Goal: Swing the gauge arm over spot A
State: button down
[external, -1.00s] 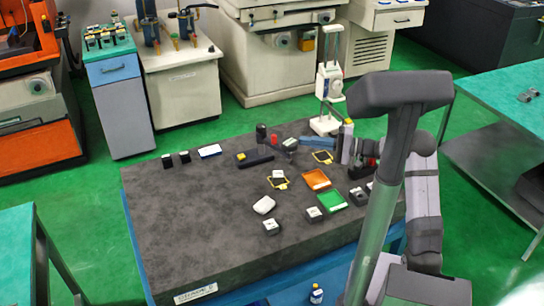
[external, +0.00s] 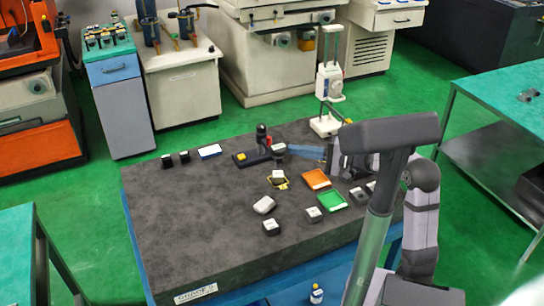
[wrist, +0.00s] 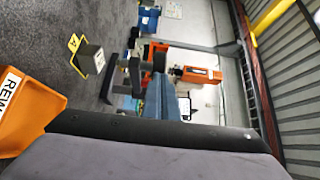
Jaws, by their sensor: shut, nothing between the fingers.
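My gripper (external: 296,150) is shut and empty. Its blue fingers point left, with their tips at the head; I cannot tell if they touch. The fingers (wrist: 165,97) also show beside dark gauge parts (wrist: 134,76) in the wrist view.
An orange tray (external: 316,179) and a green tray (external: 331,201) lie right of spot A. A white rounded object (external: 264,205) and small blocks (external: 271,227) sit nearer the front. A tall white stand (external: 328,97) rises behind my gripper. The table's left front is clear.

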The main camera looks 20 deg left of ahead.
dwell(0.4)
jog(key=d+b, duration=0.4)
jog(key=d, duration=0.9)
jog(key=shift+w, duration=0.4)
jog(key=shift+d, duration=0.15)
